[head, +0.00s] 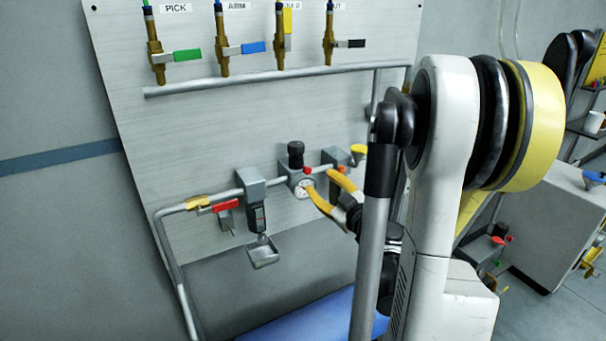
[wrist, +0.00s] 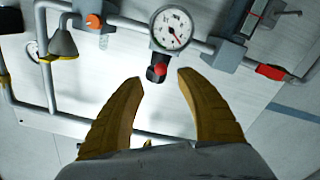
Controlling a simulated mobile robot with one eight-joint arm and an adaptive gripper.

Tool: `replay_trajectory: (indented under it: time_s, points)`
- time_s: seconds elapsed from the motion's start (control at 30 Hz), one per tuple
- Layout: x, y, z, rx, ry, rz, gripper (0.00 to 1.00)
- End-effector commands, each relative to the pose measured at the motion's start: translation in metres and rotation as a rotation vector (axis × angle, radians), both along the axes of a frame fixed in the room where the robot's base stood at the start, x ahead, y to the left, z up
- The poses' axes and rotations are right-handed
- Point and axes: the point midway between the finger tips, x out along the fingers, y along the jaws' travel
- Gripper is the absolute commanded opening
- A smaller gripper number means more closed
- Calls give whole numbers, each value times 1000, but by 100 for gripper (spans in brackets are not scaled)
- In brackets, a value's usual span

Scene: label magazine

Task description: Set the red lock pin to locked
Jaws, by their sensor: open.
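The red lock pin (head: 307,170) appears as a small red knob on the regulator block beside the black adjusting knob (head: 295,152) and the round gauge (head: 301,189). In the wrist view the red pin (wrist: 160,68) shows in front of the black knob (wrist: 151,73), below the gauge (wrist: 173,28). My gripper (head: 319,181) is open, with yellow fingers pointing at the regulator. In the wrist view my gripper (wrist: 160,76) has its fingertips on either side of the pin, with nothing held. I cannot tell the remaining depth or the pin's lock position.
A red-handled valve (head: 227,204) is on the pipe at left. Four coloured-handled valves, including a green handle (head: 187,56), line the panel above.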

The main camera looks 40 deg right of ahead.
Motion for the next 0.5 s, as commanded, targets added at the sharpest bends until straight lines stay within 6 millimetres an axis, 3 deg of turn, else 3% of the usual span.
replay_trajectory:
  time_s: [0.1, 0.3, 0.5]
  points:
    - [25, -4, -2, 0, 0, 3, 43]
    - [58, -13, -2, 1, 0, 3, 43]
    - [72, -16, 0, 1, 1, 2, 43]
